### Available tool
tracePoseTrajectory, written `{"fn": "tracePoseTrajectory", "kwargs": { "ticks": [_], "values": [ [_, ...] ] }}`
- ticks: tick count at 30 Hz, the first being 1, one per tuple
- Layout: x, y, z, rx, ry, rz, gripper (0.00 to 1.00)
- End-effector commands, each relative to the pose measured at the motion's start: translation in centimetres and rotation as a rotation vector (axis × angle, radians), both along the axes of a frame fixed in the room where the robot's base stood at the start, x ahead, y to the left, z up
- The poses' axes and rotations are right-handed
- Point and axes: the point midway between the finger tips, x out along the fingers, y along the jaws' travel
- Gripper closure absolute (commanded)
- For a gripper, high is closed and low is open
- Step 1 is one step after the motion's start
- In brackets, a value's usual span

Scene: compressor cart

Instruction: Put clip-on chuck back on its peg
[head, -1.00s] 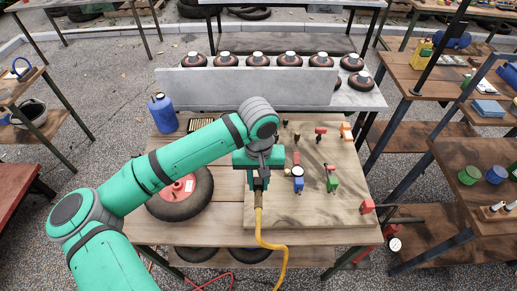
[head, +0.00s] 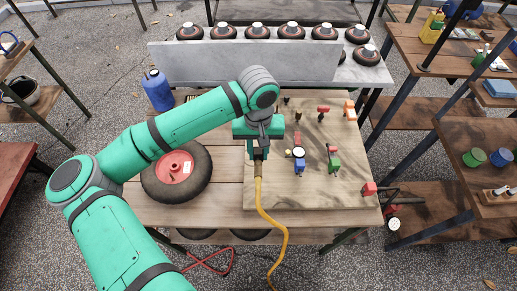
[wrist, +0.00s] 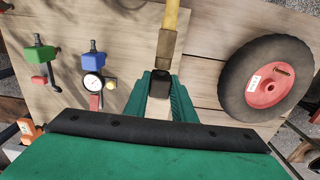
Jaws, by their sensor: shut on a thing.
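My gripper (head: 258,145) is shut on the clip-on chuck, a small dark piece (wrist: 160,82) with a brass-coloured collar (wrist: 166,48). A yellow hose (head: 265,210) runs from the collar down over the board's front edge. The gripper is over the left part of the light wooden board (head: 350,190), left of a blue-bodied gauge (head: 299,165). The fingers hide much of the chuck. Several dark pegs, among them one bare-looking peg (head: 286,99), stand on the board. I cannot tell which one is the chuck's.
A green fitting (head: 333,163), a red-topped piece (head: 323,110) and an orange piece (head: 349,110) are on the board. A wheel with a red hub (head: 176,170) lies left of it. A blue bottle (head: 157,90) stands behind the wheel. A grey wall (head: 245,62) borders the back.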

Motion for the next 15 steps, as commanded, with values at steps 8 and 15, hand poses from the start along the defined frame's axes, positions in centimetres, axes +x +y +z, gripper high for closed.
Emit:
{"fn": "tracePoseTrajectory", "kwargs": {
  "ticks": [8, 15],
  "values": [
    [0.0, 0.0, -2.4, 0.000, 0.001, 0.000, 1.00],
    [0.0, -0.1, -4.1, -0.001, 0.000, -0.002, 1.00]
  ]
}}
